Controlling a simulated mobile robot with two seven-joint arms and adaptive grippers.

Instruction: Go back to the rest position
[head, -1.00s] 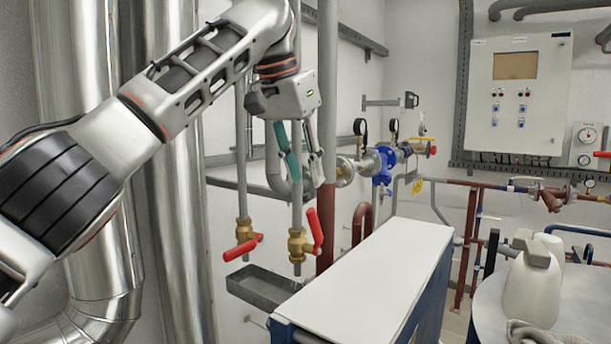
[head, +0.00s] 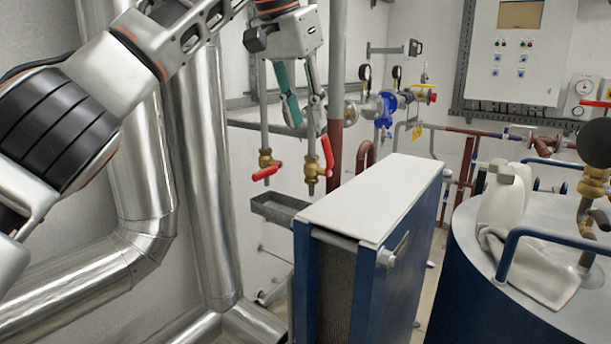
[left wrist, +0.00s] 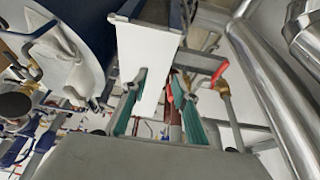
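My left gripper (head: 304,122) hangs down from my left arm in the head view, with its teal and grey fingers apart and nothing between them. It appears just above two brass valves with red handles, the left valve (head: 266,166) and the right valve (head: 318,166); I cannot tell its distance from them. In the left wrist view, the fingers of the left gripper (left wrist: 158,86) stand apart, in front of the white top of the plate exchanger (left wrist: 148,55). My right gripper is not in view.
The blue plate exchanger (head: 372,198) stands at centre. A grey tray (head: 277,209) is below the valves. Shiny pipes (head: 205,170) run at left. A blue tank (head: 470,255) with a white jug (head: 498,199) and cloth (head: 535,268) stands at right. A control cabinet (head: 522,50) hangs behind.

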